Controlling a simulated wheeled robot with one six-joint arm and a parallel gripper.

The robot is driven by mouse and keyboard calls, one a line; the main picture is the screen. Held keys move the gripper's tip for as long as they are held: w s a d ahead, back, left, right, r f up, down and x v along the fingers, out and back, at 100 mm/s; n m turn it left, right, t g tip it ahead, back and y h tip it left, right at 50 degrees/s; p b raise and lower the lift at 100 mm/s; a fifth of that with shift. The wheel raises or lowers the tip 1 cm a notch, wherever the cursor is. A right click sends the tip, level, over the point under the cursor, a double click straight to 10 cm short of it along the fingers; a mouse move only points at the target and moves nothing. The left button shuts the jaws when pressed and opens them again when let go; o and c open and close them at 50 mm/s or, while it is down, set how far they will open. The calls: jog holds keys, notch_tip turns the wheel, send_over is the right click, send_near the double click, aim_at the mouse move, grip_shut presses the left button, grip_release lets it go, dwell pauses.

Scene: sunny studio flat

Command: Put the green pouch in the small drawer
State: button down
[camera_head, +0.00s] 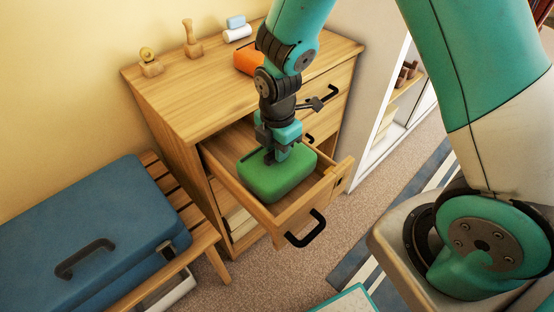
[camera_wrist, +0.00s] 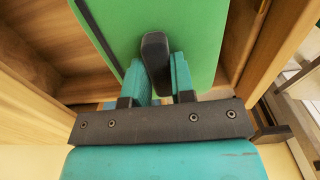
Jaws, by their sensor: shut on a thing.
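The green pouch (camera_head: 277,176) is a rounded green block with a dark strap or tab on top. My gripper (camera_head: 276,155) points down and is shut on the pouch's top part. The pouch is within the outline of the small drawer (camera_head: 318,191), which is pulled out from the wooden dresser. I cannot tell whether the pouch touches the drawer floor. In the wrist view the green pouch (camera_wrist: 190,30) fills the upper middle, with my gripper's fingers (camera_wrist: 157,75) on its dark tab and wooden drawer walls on both sides.
The dresser top (camera_head: 200,95) holds an orange item (camera_head: 246,62), wooden figures and rolled cloths. A blue suitcase (camera_head: 90,235) lies on a slatted bench at left. The drawer's black handle (camera_head: 306,231) sticks out in front. A white-sided shelf (camera_head: 385,110) stands at right.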

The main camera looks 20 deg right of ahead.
jog(key=shift+f, duration=2.05)
jog(key=shift+f, duration=0.1)
jog(key=c, duration=1)
grip_release()
jog(key=shift+o, duration=0.2)
notch_tip(320, 180, up, 12)
jog(key=shift+f, duration=0.1)
jog(key=s+a+r+m+y, duration=0.2)
jog(key=s+r+m, duration=0.5)
jog(key=s, duration=0.2)
jog(key=s+a+r+m+y, duration=0.2)
jog(key=s+a+r+m, duration=0.1)
jog(key=s+r+m, duration=0.4)
jog(key=shift+s+r+m, duration=0.3)
jog(key=shift+s+r, duration=0.1)
jog(key=shift+s, duration=0.45)
